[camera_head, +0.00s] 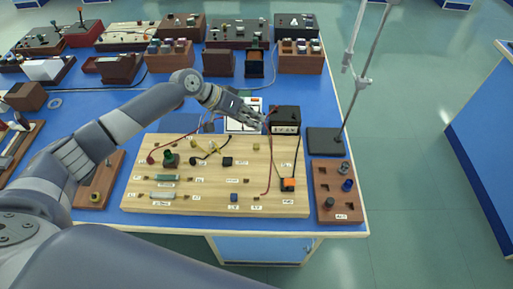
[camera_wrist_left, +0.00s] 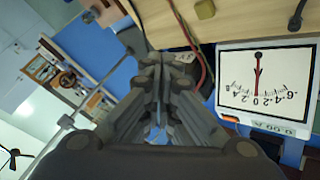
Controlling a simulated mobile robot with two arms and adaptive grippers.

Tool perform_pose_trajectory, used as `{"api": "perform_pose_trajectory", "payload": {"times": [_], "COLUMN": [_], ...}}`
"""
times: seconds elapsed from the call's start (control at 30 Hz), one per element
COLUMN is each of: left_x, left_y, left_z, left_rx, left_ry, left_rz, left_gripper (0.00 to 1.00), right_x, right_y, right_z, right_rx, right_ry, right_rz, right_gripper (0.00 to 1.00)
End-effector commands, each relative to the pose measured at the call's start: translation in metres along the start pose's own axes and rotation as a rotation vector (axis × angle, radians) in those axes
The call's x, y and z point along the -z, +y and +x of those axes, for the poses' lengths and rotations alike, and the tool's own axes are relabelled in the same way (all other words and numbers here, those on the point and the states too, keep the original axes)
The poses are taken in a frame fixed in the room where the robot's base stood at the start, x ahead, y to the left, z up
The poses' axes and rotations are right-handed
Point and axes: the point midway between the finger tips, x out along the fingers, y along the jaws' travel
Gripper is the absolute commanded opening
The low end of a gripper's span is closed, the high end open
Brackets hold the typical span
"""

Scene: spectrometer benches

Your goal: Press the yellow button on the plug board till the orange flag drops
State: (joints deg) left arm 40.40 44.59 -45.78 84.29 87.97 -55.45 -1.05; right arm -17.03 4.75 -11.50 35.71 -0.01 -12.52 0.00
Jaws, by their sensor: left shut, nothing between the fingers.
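The plug board (camera_head: 215,205) is a pale wooden board near the front of the blue bench, carrying labelled parts and wires. A small dull-yellow block (camera_head: 256,147) stands near its back edge; one such block (camera_wrist_left: 205,9) shows at the top of the left wrist view. I cannot tell if it is the yellow button. An orange piece (camera_head: 288,184) sits on a black part at the board's right; I cannot tell if it is the flag. My left gripper (camera_head: 260,123) is shut and empty, above the board's back edge; its fingers (camera_wrist_left: 163,62) show together in the left wrist view.
A white meter (camera_wrist_left: 265,85) stands beside the gripper, its needle near 0. A black box (camera_head: 286,114) is close to the right. Red and black wires run near the fingers. A stand base (camera_head: 324,141) and a brown tray (camera_head: 335,204) lie right of the board.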

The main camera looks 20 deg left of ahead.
Motion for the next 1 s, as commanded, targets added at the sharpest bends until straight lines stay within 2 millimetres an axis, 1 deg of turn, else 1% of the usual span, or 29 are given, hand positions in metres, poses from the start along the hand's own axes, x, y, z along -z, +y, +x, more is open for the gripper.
{"api": "perform_pose_trajectory", "payload": {"times": [0.03, 0.27, 0.4, 0.5, 1.0], "left_x": [-0.007, -0.024, -0.030, -0.032, -0.033], "left_y": [-0.007, -0.025, -0.030, -0.033, -0.033], "left_z": [0.009, 0.033, 0.042, 0.045, 0.045], "left_rx": [0.001, 0.001, 0.000, 0.000, 0.000], "left_ry": [0.000, -0.001, 0.000, 0.001, 0.000], "left_rz": [0.000, -0.001, 0.000, 0.000, 0.001], "left_gripper": [0.00, 0.00, 0.00, 0.00, 0.00], "right_x": [0.001, -0.002, -0.006, -0.008, -0.010], "right_y": [0.000, 0.000, -0.001, -0.002, -0.006], "right_z": [0.013, 0.043, 0.049, 0.052, 0.051], "right_rx": [-0.001, -0.001, 0.000, 0.001, 0.006], "right_ry": [0.004, 0.003, -0.003, -0.006, -0.008], "right_rz": [0.000, 0.001, 0.001, 0.002, 0.004], "right_gripper": [0.40, 0.40, 0.40, 0.40, 0.40]}}
